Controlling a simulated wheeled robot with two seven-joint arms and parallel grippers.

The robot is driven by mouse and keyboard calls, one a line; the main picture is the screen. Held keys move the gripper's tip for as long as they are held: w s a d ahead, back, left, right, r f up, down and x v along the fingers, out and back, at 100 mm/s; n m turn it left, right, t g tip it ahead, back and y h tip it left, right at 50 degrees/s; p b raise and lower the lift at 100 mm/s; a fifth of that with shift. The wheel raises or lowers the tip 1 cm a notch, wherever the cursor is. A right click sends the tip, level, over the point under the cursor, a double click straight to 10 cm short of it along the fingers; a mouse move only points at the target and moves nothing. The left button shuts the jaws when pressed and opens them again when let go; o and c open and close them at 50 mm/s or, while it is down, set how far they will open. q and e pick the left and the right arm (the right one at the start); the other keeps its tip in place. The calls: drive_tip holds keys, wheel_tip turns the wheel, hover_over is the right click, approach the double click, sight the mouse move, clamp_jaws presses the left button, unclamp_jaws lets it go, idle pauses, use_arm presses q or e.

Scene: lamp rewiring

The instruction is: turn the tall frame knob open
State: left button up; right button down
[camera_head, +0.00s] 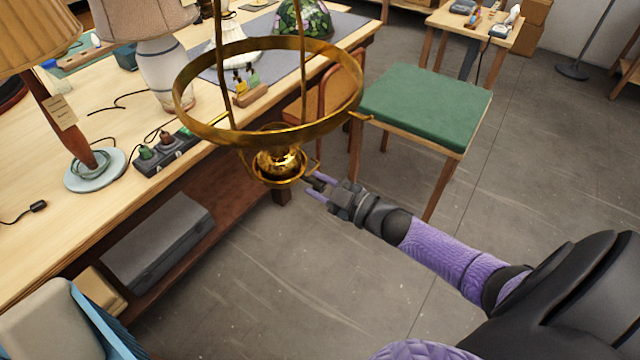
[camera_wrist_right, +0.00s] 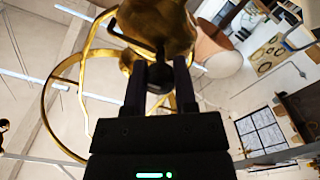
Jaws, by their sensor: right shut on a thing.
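The tall brass lamp frame (camera_head: 268,131) hangs in the middle of the head view, with a wide ring, upright rods and a round brass burner (camera_head: 280,162) at its bottom. My right gripper (camera_head: 316,188) reaches in from the right at the burner's lower right side. In the right wrist view, a small dark knob (camera_wrist_right: 159,78) sits between the two fingers, below the brass body (camera_wrist_right: 158,22). The right gripper is shut on this knob. The knob is too small and covered in the head view to tell its angle. My left gripper is not in view.
A wooden workbench (camera_head: 60,225) on the left bears table lamps, a power strip (camera_head: 168,152) and a grey mat (camera_head: 335,28). A green-topped stool (camera_head: 428,105) stands behind my right gripper. Grey floor (camera_head: 290,290) lies open below the frame.

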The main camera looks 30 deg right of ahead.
drive_tip(key=shift+c, duration=2)
unclamp_jaws()
drive_tip(key=v, duration=1)
